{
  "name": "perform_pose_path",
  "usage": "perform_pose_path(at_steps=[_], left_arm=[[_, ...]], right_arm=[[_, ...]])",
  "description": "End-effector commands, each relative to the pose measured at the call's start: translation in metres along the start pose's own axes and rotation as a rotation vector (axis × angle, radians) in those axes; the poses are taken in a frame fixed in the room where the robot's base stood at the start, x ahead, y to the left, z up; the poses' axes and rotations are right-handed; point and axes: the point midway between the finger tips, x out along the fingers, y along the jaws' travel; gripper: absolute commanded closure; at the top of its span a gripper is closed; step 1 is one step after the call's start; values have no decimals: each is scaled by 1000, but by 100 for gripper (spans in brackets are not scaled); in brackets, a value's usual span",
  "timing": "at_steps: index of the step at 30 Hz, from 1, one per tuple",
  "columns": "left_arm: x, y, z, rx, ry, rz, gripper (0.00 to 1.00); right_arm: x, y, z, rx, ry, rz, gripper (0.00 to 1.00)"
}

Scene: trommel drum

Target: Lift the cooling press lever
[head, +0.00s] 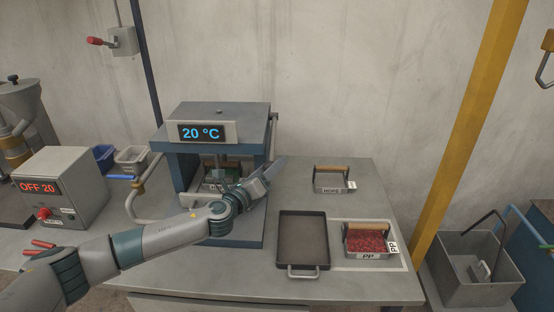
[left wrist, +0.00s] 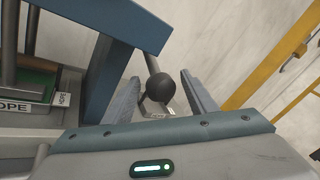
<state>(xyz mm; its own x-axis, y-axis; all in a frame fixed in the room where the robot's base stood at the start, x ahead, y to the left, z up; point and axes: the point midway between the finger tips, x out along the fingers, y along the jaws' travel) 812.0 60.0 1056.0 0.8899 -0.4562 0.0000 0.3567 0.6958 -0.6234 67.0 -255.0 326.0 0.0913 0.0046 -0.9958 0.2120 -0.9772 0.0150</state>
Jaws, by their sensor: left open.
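The cooling press (head: 212,111) is a blue frame with a display reading 20 °C, at the centre of the bench. Its lever (head: 273,125) hangs at the press's right side. In the left wrist view the lever ends in a dark round knob (left wrist: 160,87). My left gripper (head: 274,170) is at the press's right front, partly hiding the lever's lower part. In the left wrist view my left gripper (left wrist: 162,97) is open, with the knob showing between its fingers. I cannot tell whether either finger touches it. My right gripper is out of view.
A mould (left wrist: 28,93) with a partly hidden label sits inside the press. A dark tray (head: 303,240), a PP box of red granules (head: 368,241) and an HDPE box (head: 332,181) stand on the right. A grey control box (head: 62,187) is left. A yellow post (head: 470,120) rises beyond the bench.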

Motion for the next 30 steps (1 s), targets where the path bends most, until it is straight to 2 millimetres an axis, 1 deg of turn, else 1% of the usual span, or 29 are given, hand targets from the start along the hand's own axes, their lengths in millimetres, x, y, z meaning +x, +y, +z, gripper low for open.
perform_pose_path(at_steps=[1, 3, 9, 13, 22, 23, 24, 26, 27, 29, 30], left_arm=[[8, -2, 1, -1, 0, -1, 48], [16, -1, 0, -1, 0, 0, 48], [33, -1, 0, -2, 0, 0, 48], [38, 0, 0, 0, 0, 0, 48], [38, 0, 0, -1, 0, 0, 48], [38, 0, 0, -1, 0, 0, 53], [38, 0, 0, -1, 0, 0, 62], [38, 0, 0, -1, 0, 0, 77], [38, 0, 0, -1, 0, 0, 86], [38, 0, 0, -1, 0, 0, 100], [38, 0, 0, -1, 0, 0, 100]], right_arm=[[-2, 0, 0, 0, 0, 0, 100], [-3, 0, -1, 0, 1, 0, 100], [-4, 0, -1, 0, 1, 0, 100], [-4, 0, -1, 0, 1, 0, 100], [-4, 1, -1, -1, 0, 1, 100], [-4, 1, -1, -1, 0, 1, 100], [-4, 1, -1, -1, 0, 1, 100], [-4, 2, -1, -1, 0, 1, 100], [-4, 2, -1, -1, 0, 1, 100], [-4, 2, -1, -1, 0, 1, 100], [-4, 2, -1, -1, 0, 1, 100]])
